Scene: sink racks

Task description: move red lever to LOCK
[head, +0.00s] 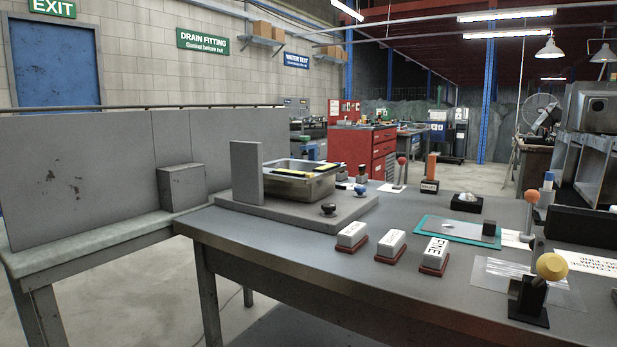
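A lever with a red ball knob (402,161) stands on the far side of the grey workbench, its stem close to upright. A white card lies at its foot, and any wording such as LOCK is too small to read. A second lever with an orange ball knob (531,196) stands at the right. A third lever with a yellow ball knob (551,266) stands nearer, on a black base. My gripper is not in view.
The front left of the bench is clear.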

